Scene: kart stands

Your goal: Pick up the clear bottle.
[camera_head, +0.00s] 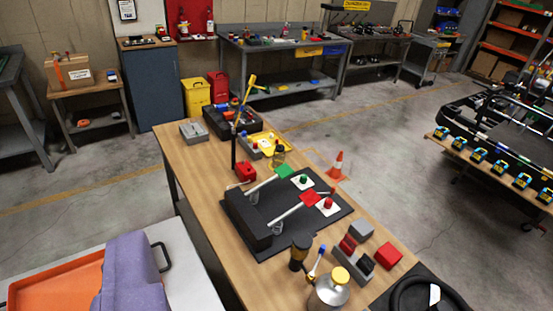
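A small see-through bottle (278,157) with a yellowish tint and a dark top stands on the long wooden bench (185,160). It is just behind the green-tipped pedal lever of a black pedal board and beside a yellow tray. It looks upright and is the closest match to the clear bottle.
The black pedal board (262,238) has green and red levers. A yellow-capped metal can (330,290) and a steering wheel (428,296) are at the near end. A thin dark upright (234,150) and red block (245,172) stand left of the bottle. A traffic cone (337,166) is right.

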